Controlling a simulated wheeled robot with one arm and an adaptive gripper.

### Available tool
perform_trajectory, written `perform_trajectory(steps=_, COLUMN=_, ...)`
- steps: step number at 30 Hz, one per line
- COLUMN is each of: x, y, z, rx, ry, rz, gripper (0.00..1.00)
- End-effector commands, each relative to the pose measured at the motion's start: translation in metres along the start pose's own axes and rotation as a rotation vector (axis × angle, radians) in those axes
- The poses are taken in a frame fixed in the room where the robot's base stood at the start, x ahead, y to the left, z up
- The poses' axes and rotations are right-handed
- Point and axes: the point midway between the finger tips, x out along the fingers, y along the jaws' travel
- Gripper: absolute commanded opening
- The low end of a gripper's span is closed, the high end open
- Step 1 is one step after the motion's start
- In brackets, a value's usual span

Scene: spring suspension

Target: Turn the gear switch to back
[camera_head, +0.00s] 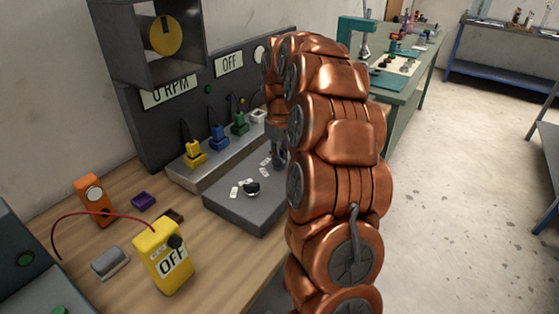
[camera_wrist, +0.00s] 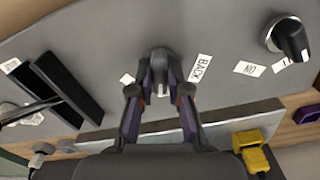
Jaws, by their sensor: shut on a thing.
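The gear switch (camera_wrist: 162,60) is a dark grey round knob with a pale pointer mark, on a grey panel. In the wrist view it sits between the two fingertips of my gripper (camera_wrist: 161,82), which is shut on it. The pointer faces the lower edge of the picture, between the label "BACK" (camera_wrist: 199,68) on the right and a small white label (camera_wrist: 127,78) on the left, too small to read. In the head view my gripper (camera_head: 279,153) is low over the panel's far right part, and my arm hides most of it and the switch.
A second black knob (camera_wrist: 288,38) with an "ON" label stands on the same panel (camera_head: 246,213). Yellow (camera_head: 194,154), blue and green plugs stand on a metal strip behind. A yellow box (camera_head: 168,262) reading "OFF" stands front left. The display reads "0 RPM".

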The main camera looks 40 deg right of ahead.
Motion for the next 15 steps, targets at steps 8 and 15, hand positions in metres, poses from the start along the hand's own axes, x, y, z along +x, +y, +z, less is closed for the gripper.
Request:
perform_trajectory(steps=8, x=0.0010, y=-0.0011, z=-0.0003, rx=-0.265, ry=-0.001, rz=-0.003, gripper=0.00)
perform_trajectory(steps=15, x=0.0001, y=-0.0010, z=-0.0004, rx=-0.492, ry=-0.002, rz=-0.003, gripper=0.00)
